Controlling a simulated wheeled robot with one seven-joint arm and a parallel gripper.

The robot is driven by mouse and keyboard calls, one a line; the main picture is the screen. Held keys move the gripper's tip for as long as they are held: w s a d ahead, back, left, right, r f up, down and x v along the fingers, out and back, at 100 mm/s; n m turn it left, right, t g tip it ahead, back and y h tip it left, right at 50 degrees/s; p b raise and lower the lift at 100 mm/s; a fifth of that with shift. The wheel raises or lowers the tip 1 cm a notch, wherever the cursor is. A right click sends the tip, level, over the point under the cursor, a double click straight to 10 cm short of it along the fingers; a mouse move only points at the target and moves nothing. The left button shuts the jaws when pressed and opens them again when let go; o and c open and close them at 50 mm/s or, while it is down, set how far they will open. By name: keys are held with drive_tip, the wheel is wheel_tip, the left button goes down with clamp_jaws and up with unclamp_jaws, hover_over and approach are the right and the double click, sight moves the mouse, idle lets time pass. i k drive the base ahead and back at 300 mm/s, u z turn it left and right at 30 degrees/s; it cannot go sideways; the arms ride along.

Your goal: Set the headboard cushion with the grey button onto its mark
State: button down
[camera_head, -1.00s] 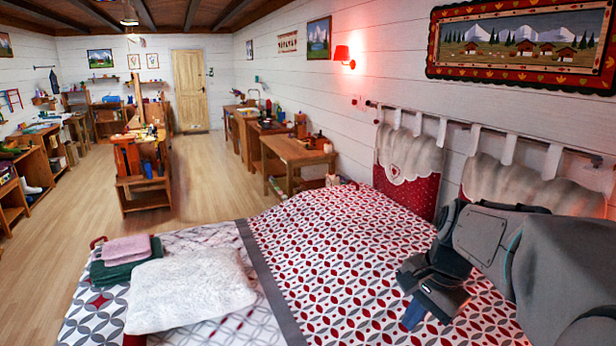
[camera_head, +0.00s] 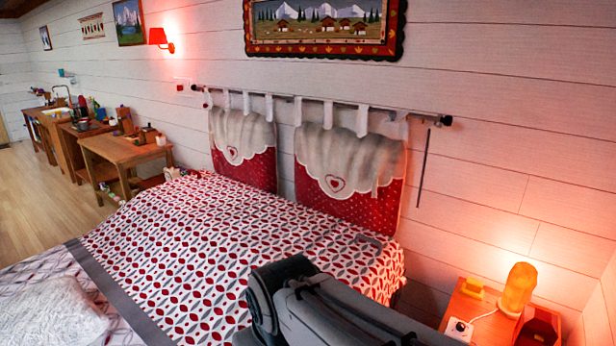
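Two red headboard cushions with pale scalloped tops and heart patches hang by white tabs from a wall rail (camera_head: 300,98). They are the left cushion (camera_head: 262,172) and the right cushion (camera_head: 350,208). The right one's pale top looks creased. I cannot make out a grey button on either, nor a clear mark. My dark grey arm crosses the bottom centre, in front of the bed and below the right cushion, apart from both cushions in the picture. My gripper's fingers do not show, so its state is hidden.
The bed (camera_head: 190,250) has a red, white and grey patterned cover, with a white pillow (camera_head: 50,315) at lower left. A small grey curved thing (camera_head: 372,239) shows near the bed's head. A bedside table (camera_head: 475,305) holds a glowing lamp (camera_head: 519,287) at right.

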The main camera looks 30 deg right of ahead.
sight(357, 178)
drive_tip(key=z, duration=2.1)
drive_tip(key=i, duration=1.35)
drive_tip(key=u, duration=2.1)
